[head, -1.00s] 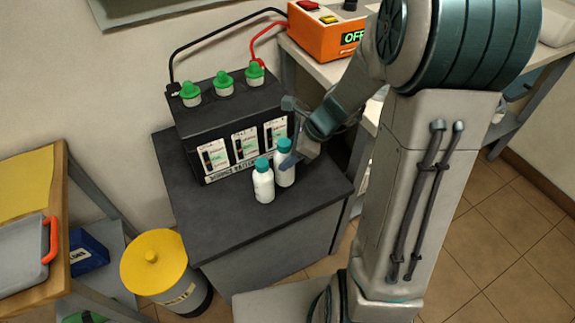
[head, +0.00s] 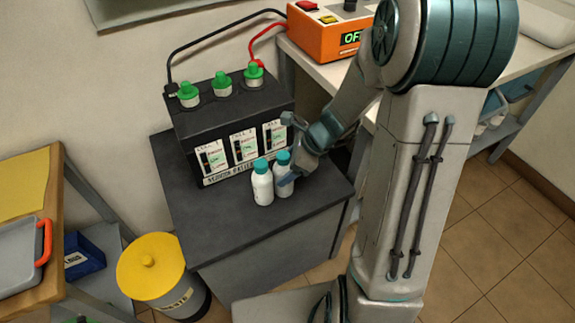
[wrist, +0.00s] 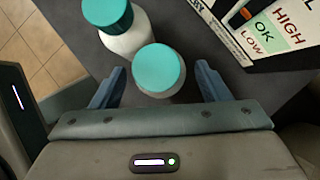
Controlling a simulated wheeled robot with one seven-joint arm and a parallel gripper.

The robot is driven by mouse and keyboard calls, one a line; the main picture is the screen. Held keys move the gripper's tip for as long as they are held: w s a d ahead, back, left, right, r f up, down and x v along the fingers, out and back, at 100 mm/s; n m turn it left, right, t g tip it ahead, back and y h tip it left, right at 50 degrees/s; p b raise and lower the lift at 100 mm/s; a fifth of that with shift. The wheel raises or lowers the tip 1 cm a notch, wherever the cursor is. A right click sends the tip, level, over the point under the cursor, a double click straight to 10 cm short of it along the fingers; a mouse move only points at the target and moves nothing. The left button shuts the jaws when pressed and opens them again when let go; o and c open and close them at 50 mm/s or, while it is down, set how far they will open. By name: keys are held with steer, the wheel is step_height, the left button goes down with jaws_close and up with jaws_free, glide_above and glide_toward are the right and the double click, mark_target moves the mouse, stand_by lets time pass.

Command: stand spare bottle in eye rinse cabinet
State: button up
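Two white bottles with teal caps stand side by side on a dark stand (head: 225,240), in front of the battery. The left bottle (head: 263,188) is free of my gripper; it also shows in the wrist view (wrist: 122,38). The right bottle (head: 283,186) is partly hidden by my gripper (head: 291,172) in the head view. In the wrist view my gripper (wrist: 158,88) is open, with one blue finger on each side of the right bottle (wrist: 160,72) and gaps visible beside it. I cannot make out which thing is the eye rinse cabinet.
A black battery (head: 233,120) with green caps stands behind the bottles. An orange charger (head: 325,35) sits on a bench at the back. A yellow-lidded bin (head: 150,265) and a wooden-topped trolley (head: 52,205) stand to the left. Floor is clear at the right.

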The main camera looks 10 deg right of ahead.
steer(key=shift+r, duration=0.25)
steer(key=p+v, duration=0.4)
steer(key=v, duration=0.7)
steer(key=s+a+r+n+h, duration=0.1)
steer(key=s+r+n+h, duration=0.2)
steer(key=s+n, duration=0.3)
steer(key=s+a+r+n+h, duration=0.1)
steer(key=s+n, duration=0.6)
steer(key=n, duration=0.8)
step_height(320, 180, up, 2)
steer(key=shift+r+h, duration=0.1)
steer(key=shift+h, duration=0.8)
steer(key=shift+s+d+n, duration=0.1)
steer(key=shift+s+n, duration=0.1)
steer(key=shift+n, duration=0.3)
steer(key=c, duration=0.6)
steer(key=shift+c, duration=0.6)
